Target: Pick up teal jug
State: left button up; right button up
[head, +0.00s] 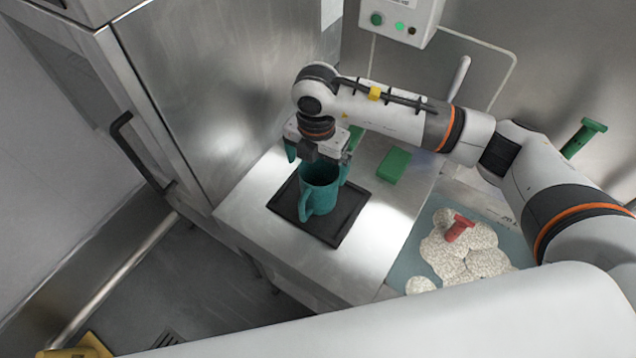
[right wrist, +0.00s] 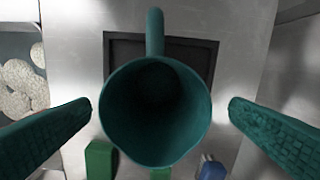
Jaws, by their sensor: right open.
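The teal jug (head: 319,188) stands upright on a black tray (head: 333,236) on the steel counter, its handle toward the front in the head view. My right gripper (head: 318,162) is above and around the jug's top, pointing down. In the right wrist view the open jug (right wrist: 155,112) lies between the two teal fingers of my right gripper (right wrist: 160,112), with a gap on each side. The jug looks empty, though its inside is dark. The handle points to the top of that view, over the tray (right wrist: 206,55). My left gripper is not in view.
A green block (head: 394,165) lies on the counter behind the tray. A blue item (right wrist: 211,168) shows in the wrist view. To the right, a bin (head: 402,268) holds pale round pieces and a red-handled tool (head: 459,228). A steel cabinet (head: 215,90) stands close on the left.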

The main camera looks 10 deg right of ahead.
aim_at(318, 178)
jog(key=f+p, duration=0.1)
jog(key=f, duration=0.1)
jog(key=f+p, duration=0.1)
jog(key=f, duration=0.2)
jog(key=shift+s+d, duration=0.15)
jog(key=shift+s, duration=0.05)
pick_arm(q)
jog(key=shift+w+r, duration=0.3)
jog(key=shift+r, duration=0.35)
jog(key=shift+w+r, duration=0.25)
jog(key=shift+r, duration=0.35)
pick_arm(e)
jog(key=shift+w, duration=0.1)
jog(key=c, duration=0.8)
